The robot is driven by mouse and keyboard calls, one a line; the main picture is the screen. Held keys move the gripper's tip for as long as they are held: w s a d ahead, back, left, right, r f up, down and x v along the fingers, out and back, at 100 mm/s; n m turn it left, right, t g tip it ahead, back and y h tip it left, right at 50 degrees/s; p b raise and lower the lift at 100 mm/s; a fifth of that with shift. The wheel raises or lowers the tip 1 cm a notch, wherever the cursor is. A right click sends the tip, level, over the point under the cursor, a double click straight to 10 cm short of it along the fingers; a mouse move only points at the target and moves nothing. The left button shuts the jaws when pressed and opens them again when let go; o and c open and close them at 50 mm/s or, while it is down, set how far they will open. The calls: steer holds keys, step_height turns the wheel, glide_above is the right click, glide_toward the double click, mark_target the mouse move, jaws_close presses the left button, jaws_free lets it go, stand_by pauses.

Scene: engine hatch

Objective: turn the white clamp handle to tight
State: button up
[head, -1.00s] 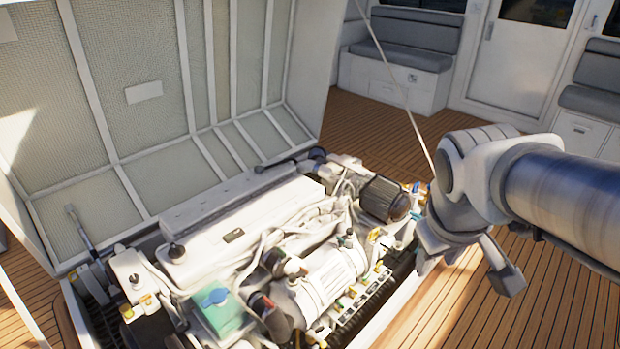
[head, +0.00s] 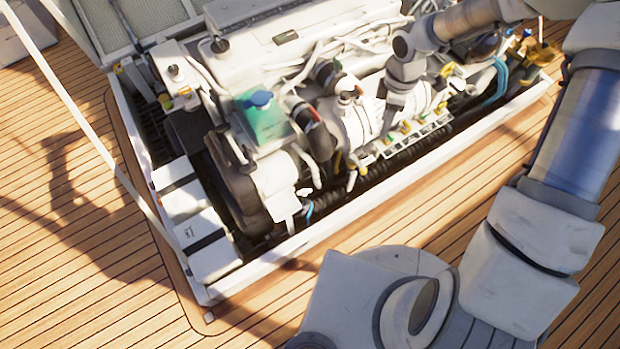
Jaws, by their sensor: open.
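I cannot tell for certain which part is the white clamp handle. A small bright white piece (head: 304,191) shows low on the engine's near side, beside the dark hoses. Another white piece (head: 347,84) sits higher up, by a dark elbow hose. My gripper (head: 392,112) is over the engine, pointing down, to the right of both pieces. It appears empty, and its fingertips are small and hard to make out. I cannot see whether it touches the engine parts below it.
The engine fills the hatch opening, with a green tank with a blue cap (head: 262,108) on it. The white hatch rim (head: 330,238) runs along the near side. White battery-like boxes (head: 195,222) stand at the left. A pale strut (head: 85,120) crosses the left. Wooden deck (head: 90,270) is clear there.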

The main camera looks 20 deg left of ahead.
mark_target(306, 190)
steer(key=s+a+f+n+y+b, duration=0.1)
steer(key=a+f+b, duration=0.3)
steer(key=f, duration=0.8)
steer(key=s+a+f+n+g+y+b, duration=0.1)
steer(key=s+a+f+n+b, duration=0.1)
steer(key=a+f, duration=0.5)
steer(key=s+a+f+n+g+y+b, duration=0.1)
steer(key=s+a+f+b, duration=0.3)
steer(key=f, duration=1.5)
steer(key=shift+s+a+f+n+y+b, duration=0.15)
steer(key=shift+a+n+b, duration=0.2)
steer(key=shift+a, duration=0.3)
steer(key=shift+a+r+n+y+b, duration=0.1)
steer(key=shift+a+n+y+b, duration=0.05)
steer(key=shift+a+b, duration=0.4)
steer(key=shift+a, duration=0.1)
steer(key=shift+c, duration=0.3)
jaws_close()
